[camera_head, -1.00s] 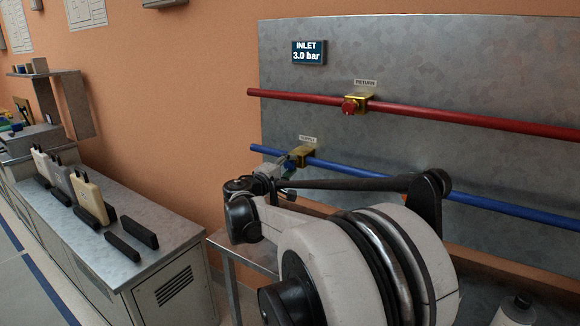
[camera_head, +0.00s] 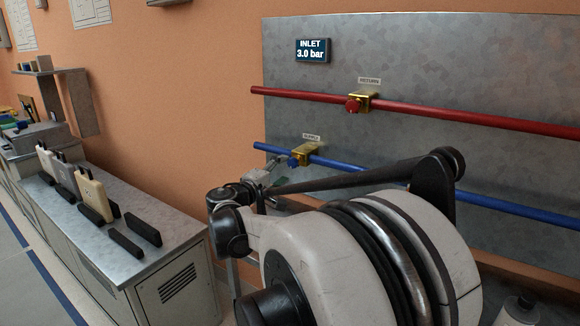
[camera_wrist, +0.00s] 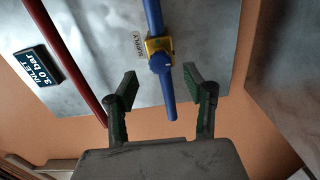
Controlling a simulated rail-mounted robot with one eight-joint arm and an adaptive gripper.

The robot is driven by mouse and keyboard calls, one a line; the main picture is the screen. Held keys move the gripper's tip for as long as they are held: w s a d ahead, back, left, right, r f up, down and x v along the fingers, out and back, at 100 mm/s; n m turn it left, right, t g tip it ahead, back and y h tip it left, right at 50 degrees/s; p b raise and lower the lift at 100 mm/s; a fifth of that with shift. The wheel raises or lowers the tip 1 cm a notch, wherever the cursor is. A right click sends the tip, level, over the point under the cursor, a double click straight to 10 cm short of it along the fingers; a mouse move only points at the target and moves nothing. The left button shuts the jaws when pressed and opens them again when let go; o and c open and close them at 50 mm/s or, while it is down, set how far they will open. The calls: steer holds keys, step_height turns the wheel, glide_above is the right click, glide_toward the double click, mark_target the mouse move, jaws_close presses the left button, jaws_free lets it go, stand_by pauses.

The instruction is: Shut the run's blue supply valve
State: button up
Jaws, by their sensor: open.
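The blue supply valve is a brass body (camera_head: 306,153) with a blue handle (camera_head: 294,161) on the blue pipe (camera_head: 350,166). A small label, "SUPPLY" (camera_wrist: 134,44), is beside it. In the wrist view the blue handle (camera_wrist: 161,63) is on the brass body (camera_wrist: 158,45), ahead of my gripper and between the lines of its fingers. My gripper (camera_wrist: 160,88) is open and empty, its two green-padded fingers spread, apart from the handle. In the head view my gripper (camera_head: 268,170) is just left of and below the valve, partly hidden by my arm.
A red pipe (camera_head: 430,112) with a red-handled return valve (camera_head: 353,105) runs above the blue one on the metal panel (camera_head: 420,50). An inlet display (camera_head: 313,50) reads 3.0 bar. A cabinet (camera_head: 150,245) with several upright plates stands at left.

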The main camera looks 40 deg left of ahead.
steer(key=s, duration=0.5)
steer(key=shift+s+d, duration=0.3)
